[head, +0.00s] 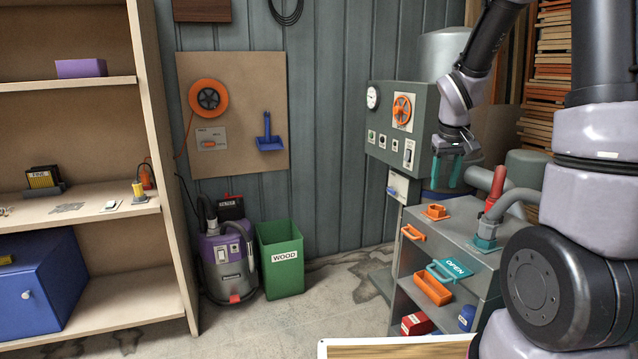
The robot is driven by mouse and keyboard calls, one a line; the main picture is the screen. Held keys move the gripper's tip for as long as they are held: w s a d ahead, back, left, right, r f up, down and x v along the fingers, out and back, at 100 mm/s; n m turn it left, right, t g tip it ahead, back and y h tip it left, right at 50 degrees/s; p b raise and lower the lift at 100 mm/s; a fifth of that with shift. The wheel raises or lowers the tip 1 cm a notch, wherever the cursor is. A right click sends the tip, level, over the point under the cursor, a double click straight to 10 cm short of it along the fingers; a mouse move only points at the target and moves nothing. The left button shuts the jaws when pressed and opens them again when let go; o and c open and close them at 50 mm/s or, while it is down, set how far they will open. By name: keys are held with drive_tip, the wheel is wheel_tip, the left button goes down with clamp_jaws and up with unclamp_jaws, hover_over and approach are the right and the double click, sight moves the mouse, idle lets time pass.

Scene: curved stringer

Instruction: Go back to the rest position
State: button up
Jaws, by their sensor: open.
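My gripper (447,178) hangs at the end of my arm on the right side of the head view, its teal fingers pointing down. It is open, and nothing shows between the fingers. It is in front of the grey control panel (384,112) and above the back of the grey cabinet (447,222). The gap between the fingertips and the cabinet top is hard to judge.
A green WOOD bin (281,262) and a purple vacuum (227,262) stand left. Shelves (85,205) line the left. Floor between is clear.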

drive_tip(key=s+a+r+m+t+y, duration=0.1)
drive_tip(key=s+a+r+m+t, duration=0.1)
drive_tip(key=s+r, duration=0.7)
drive_tip(key=s+a+r+m+t+y, duration=0.2)
drive_tip(key=s+a+r, duration=0.3)
drive_tip(key=s+r, duration=0.4)
drive_tip(key=shift+s+a+m, duration=0.2)
drive_tip(key=shift+s+m, duration=0.1)
drive_tip(key=shift+s, duration=0.95)
drive_tip(key=shift+w+r, duration=0.15)
